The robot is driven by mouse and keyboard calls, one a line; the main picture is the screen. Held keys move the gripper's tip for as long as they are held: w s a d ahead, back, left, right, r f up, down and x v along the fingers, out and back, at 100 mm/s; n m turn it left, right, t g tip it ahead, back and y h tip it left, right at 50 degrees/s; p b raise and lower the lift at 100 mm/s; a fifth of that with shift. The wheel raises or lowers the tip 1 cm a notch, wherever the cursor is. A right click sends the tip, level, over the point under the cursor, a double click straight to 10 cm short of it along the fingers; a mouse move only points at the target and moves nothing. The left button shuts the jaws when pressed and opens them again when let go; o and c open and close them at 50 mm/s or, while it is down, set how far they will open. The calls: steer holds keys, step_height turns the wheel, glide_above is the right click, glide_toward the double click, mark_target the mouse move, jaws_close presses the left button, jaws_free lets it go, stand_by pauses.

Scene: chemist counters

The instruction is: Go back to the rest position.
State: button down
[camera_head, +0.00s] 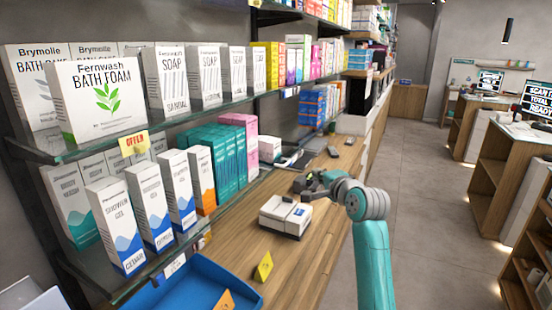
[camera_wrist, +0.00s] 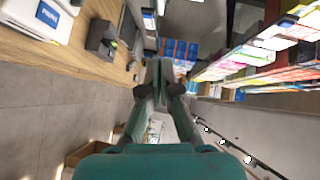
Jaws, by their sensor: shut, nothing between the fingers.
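My gripper (camera_head: 304,186) is in the head view at the end of my teal arm. It is over the wooden counter (camera_head: 305,256), just beyond the white box-like device (camera_head: 286,214) with a blue label. In the wrist view my gripper (camera_wrist: 161,75) points away from the camera with its fingers together and nothing held. The same white device (camera_wrist: 38,17) shows at the top left there, with a dark grey device (camera_wrist: 101,38) beside it. The gap between gripper and counter is hard to judge.
Glass shelves with bath foam boxes (camera_head: 100,98), soap boxes (camera_head: 165,80) and shower gel boxes (camera_head: 158,211) line the left. A blue tray (camera_head: 180,292) lies at the near counter end. The grey floor aisle (camera_head: 430,200) on the right is clear; wooden counters (camera_head: 503,170) stand beyond it.

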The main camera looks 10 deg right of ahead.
steer(key=s+a+f+n+h, duration=0.1)
steer(key=s+f+n, duration=0.1)
steer(key=s+f, duration=1)
steer(key=s+a+f+n+h, duration=0.1)
steer(key=s+f, duration=0.6)
steer(key=f, duration=0.9)
steer(key=s+a+f+n, duration=0.15)
steer(key=s+f, duration=0.25)
steer(key=s, duration=0.5)
steer(key=s+f+n, duration=0.2)
steer(key=s+f, duration=0.2)
steer(key=s, duration=0.5)
steer(key=s+r+n, duration=0.2)
steer(key=s, duration=0.8)
steer(key=s+a+r+n, duration=0.1)
steer(key=s+r+n, duration=0.2)
steer(key=s, duration=0.8)
steer(key=s+r+n+g, duration=0.1)
steer(key=s+r+n, duration=0.1)
steer(key=s, duration=0.8)
steer(key=shift+s+a+r+n+h, duration=0.2)
steer(key=shift+a+r+n+h, duration=0.15)
steer(key=shift+r, duration=0.2)
steer(key=shift+w, duration=0.15)
